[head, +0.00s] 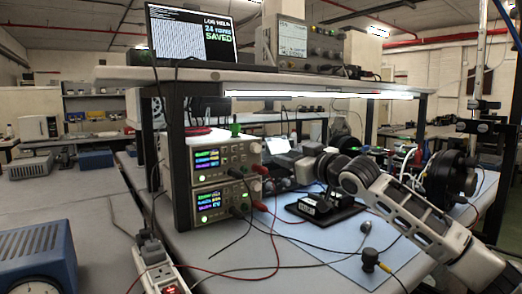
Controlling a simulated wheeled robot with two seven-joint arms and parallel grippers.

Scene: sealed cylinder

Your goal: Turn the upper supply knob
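The upper supply (222,157) is a beige box with a lit display, stacked on the lower supply (222,200) under the bench shelf. Its small knob (255,148) is at the right side of its front panel and looks free of contact. My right arm reaches in from the lower right. My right gripper (274,186) is small and dark, just right of the supplies' fronts and lower than the knob. Its fingers blend with cables and dark parts behind, so their opening is unclear. My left gripper is out of view.
Black and red leads hang from the supplies' front terminals. A black stand (325,210) sits on the blue mat (350,265) below my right arm. The shelf (270,83) above carries a laptop (192,35) and a bench instrument (305,42). A power strip (160,275) is at the lower left.

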